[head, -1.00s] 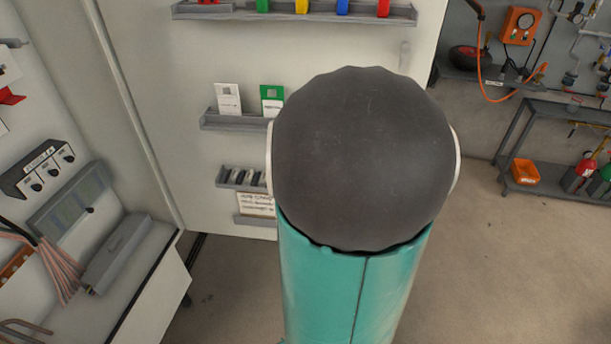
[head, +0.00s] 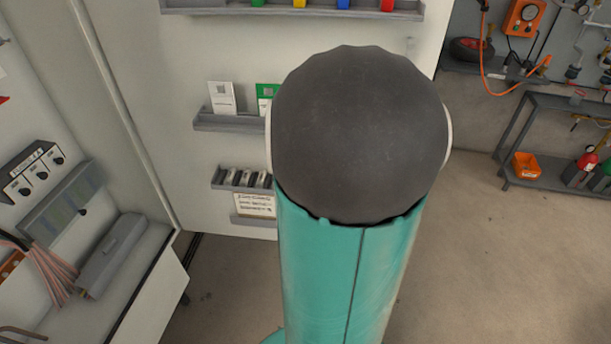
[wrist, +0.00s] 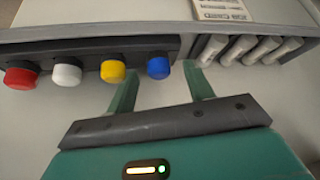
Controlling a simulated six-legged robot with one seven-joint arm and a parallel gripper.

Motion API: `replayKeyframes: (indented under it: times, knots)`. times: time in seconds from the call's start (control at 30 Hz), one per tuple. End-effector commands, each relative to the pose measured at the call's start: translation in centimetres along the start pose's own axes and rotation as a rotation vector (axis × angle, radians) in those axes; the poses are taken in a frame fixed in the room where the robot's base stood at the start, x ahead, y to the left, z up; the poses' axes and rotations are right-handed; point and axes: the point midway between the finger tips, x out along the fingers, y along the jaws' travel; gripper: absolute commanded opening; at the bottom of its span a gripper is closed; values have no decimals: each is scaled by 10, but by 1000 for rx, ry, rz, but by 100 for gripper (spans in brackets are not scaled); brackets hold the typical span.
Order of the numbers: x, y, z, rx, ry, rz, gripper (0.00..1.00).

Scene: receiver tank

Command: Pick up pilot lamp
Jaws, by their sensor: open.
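In the wrist view a row of round-capped pieces, which look like pilot lamps, sits along a dark rail: a red one (wrist: 21,75), a white one (wrist: 67,72), a yellow one (wrist: 112,71) and a blue one (wrist: 158,68). Which of them is the task's pilot lamp I cannot tell. My gripper (wrist: 163,80) is open, with its two green fingers pointing at the rail. The blue cap lies between the fingertip lines, nearer the middle than the yellow one. No contact is visible. In the head view my arm hides the gripper and this row.
Several grey cylinders (wrist: 262,50) lie in slots right of the blue cap. A printed card (wrist: 220,10) is beyond the rail.

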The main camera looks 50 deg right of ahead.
Motion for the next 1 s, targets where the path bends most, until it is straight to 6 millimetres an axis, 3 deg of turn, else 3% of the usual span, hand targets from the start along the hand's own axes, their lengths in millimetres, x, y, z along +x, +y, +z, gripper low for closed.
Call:
replayKeyframes:
  times: [0.37,0.67,1.0]
  knots:
    - [3,-2,7,3,1,2,52]
    - [3,-3,7,2,1,2,0]
    - [3,-2,4,1,1,1,0]
